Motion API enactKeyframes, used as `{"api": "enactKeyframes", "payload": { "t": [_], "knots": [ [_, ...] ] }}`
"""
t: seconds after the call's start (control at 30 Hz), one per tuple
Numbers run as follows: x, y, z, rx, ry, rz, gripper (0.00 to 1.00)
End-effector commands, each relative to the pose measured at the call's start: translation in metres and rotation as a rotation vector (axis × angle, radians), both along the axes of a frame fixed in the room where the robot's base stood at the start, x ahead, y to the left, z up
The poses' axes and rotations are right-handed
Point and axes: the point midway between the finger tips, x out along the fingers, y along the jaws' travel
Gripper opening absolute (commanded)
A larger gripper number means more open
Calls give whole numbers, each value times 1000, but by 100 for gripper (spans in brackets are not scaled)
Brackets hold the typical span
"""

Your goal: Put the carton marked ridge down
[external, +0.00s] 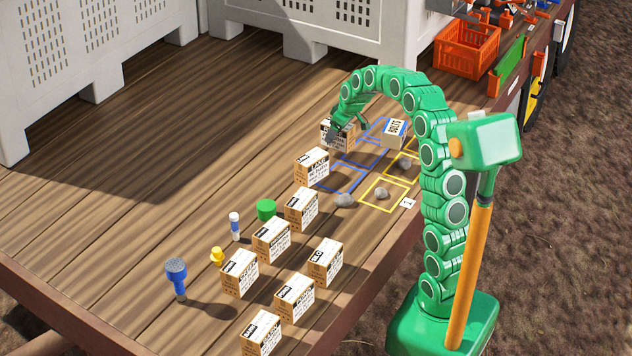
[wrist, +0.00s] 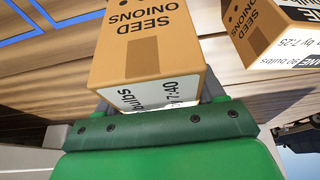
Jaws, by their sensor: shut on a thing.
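My gripper (external: 344,128), at the end of the green arm, is shut on a brown carton (external: 327,131) at the far end of the wooden deck. The wrist view shows this held carton (wrist: 150,50) between the fingers, with "SEED ONIONS" on its brown face and "7:40" on its white label. The name on its label is hidden, so I cannot tell whether it reads ridge. Its base is close to the deck; I cannot tell if it touches. A second carton (external: 312,167), its label seemingly ending in "ANE" in the wrist view (wrist: 280,35), stands nearby, apart from it.
Blue outlined squares (external: 346,178) and yellow ones (external: 383,204) mark the deck, with stones (external: 345,201) among them. A "BOLTS" box (external: 394,133) stands right of the gripper. Several cartons (external: 271,240) stand nearer, beside a green lid-like item (external: 266,210) and a blue torch (external: 176,278).

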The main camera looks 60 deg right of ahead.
Motion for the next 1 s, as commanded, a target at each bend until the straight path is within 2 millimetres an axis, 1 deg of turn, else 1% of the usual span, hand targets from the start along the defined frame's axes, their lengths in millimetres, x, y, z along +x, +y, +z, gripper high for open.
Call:
{"api": "enactKeyframes", "payload": {
  "t": [0.33, 0.5, 0.6, 1.0],
  "knots": [
    [9, -5, -12, 0, 0, -1, 18],
    [9, -5, -35, 2, 3, 0, 18],
    [9, -5, -41, -1, -1, -1, 18],
    [9, -5, -45, 0, -1, 0, 18]
  ]
}}
